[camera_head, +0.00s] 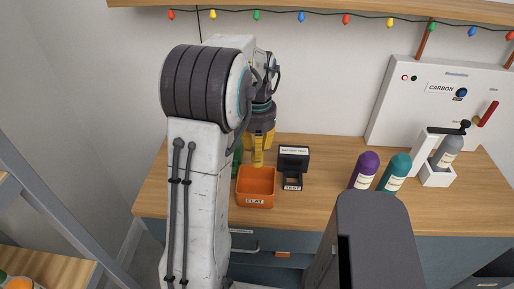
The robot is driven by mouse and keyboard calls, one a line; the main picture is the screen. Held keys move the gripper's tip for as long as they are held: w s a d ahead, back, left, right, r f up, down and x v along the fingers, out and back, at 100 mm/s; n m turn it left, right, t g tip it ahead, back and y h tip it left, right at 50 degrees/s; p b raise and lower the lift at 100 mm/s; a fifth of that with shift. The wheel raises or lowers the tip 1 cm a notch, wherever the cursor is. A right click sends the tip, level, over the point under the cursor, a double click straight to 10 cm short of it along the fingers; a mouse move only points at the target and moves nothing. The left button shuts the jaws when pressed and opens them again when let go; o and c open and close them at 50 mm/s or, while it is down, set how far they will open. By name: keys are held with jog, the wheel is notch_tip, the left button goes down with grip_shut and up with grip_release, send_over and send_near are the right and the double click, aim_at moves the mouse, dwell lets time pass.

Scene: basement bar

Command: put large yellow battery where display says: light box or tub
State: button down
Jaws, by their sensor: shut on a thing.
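My gripper (258,148) points down and is shut on the large yellow battery (258,158), whose lower part shows below the fingers. It holds the battery over the back of an orange tub labelled FLAT (242,198). I cannot tell how high above the tub it is. A black battery tester (293,160) stands just right of the tub, with a small panel at the top and a slot part labelled TEST in front. The panel's small text is too small to read surely. A green thing (237,165) is mostly hidden behind my arm. No light box is clearly visible.
A purple bottle (365,171) and a teal bottle (395,173) stand right of the tester. Further right are a grey cylinder (447,152) in a white stand and a white panel marked CARBON (410,115). The wooden counter (325,170) is clear between tester and bottles.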

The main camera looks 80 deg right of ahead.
aim_at(257, 163)
jog(key=shift+f+b, duration=2.3)
jog(key=shift+f, duration=0.55)
jog(key=c, duration=0.9)
grip_release()
jog(key=shift+c, duration=0.2)
jog(key=shift+r, duration=0.1)
notch_tip(257, 163, up, 12)
jog(key=shift+f, duration=0.1)
